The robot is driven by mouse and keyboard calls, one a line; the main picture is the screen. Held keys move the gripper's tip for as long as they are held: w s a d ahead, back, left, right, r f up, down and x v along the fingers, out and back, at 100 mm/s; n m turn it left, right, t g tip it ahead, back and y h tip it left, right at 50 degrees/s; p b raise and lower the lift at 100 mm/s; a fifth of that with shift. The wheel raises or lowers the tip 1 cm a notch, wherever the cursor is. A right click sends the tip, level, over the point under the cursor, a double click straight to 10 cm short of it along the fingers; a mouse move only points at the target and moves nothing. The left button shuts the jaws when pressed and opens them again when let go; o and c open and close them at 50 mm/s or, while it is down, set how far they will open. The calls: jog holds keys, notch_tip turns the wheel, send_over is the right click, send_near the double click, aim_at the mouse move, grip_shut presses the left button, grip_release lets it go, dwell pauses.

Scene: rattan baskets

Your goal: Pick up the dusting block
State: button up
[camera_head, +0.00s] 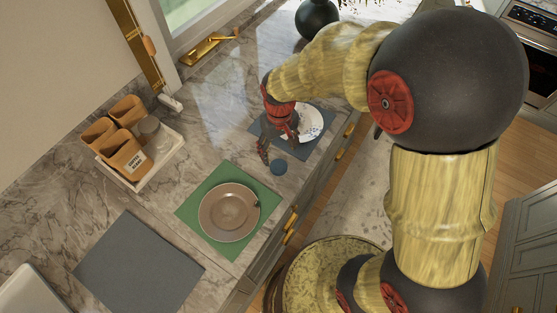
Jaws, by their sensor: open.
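A small dark blue block (278,168), the likeliest dusting block, lies on the grey marble counter, between the green mat and the far grey-blue mat. It looks rounded, but its exact shape is too small to tell. My gripper (279,152) points down over the counter beside the block, just beyond it in the picture. I cannot tell how high the fingertips are or whether one touches the block.
A brown plate (228,212) sits on a green mat (188,211). A patterned white plate (313,122), partly hidden by my gripper, lies on the far grey-blue mat (299,152). A white tray (151,181) holds brown containers and a jar. A bare grey mat (138,262) lies in front.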

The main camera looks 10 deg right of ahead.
aim_at(278, 166)
jog(key=shift+w+a+f, duration=0.1)
jog(key=shift+f, duration=0.3)
notch_tip(278, 166, down, 8)
jog(key=shift+r+b, duration=0.2)
jog(key=shift+b, duration=0.55)
jog(key=shift+s, duration=0.2)
jog(key=shift+c, duration=1.2)
jog(key=c, duration=1)
